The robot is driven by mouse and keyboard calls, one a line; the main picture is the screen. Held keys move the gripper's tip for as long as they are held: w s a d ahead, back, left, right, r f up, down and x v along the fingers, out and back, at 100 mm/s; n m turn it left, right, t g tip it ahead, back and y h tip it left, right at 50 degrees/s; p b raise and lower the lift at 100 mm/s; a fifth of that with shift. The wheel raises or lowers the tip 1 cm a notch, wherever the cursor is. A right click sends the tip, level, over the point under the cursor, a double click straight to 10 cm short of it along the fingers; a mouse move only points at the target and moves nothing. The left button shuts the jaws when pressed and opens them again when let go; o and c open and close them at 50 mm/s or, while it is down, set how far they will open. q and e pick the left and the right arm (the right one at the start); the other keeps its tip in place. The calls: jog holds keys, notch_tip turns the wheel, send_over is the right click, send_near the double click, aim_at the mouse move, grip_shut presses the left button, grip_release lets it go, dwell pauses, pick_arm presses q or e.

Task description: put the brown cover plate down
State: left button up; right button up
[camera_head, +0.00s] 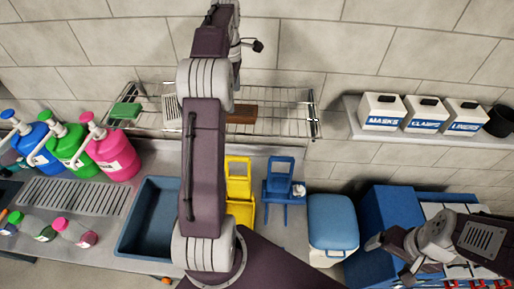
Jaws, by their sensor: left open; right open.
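A brown plate (242,113), which looks like the cover plate, lies in the wire rack (285,115) on the back wall, partly hidden by my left arm. My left gripper (238,45) is at the top centre, mostly hidden behind my own arm. It is open and appears above the brown plate, apart from it. My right gripper (388,258) is open and empty at the lower right, in front of the blue boxes.
The rack also holds a green sponge (125,111) and a pale slotted plate (172,108). Below are a blue basin (131,229), yellow (238,190) and blue (279,180) stands, and a blue-lidded box (333,220). Pump bottles (112,155) stand left. A shelf (366,134) holds labelled boxes.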

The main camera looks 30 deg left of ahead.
pick_arm(q)
jog(key=d+f+m, duration=0.1)
jog(key=d+m, duration=0.1)
jog(key=d, duration=0.1)
jog(key=d+f+m, duration=0.2)
jog(key=d+m, duration=0.1)
jog(key=d+f+m, duration=0.1)
jog(key=d+m, duration=0.1)
jog(key=d, duration=0.1)
jog(key=shift+s+d+f+m, duration=0.2)
jog(key=shift+s+d+m, duration=0.2)
jog(key=s+d+f+m, duration=0.5)
jog(key=s+d+m, duration=0.2)
jog(key=s+d+f+m+t, duration=0.1)
jog(key=s+d+f+m, duration=0.3)
jog(key=s+d+m, duration=0.3)
jog(key=shift+s+f+m, duration=0.35)
jog(key=shift+s+m, duration=0.25)
jog(key=shift+s, duration=0.2)
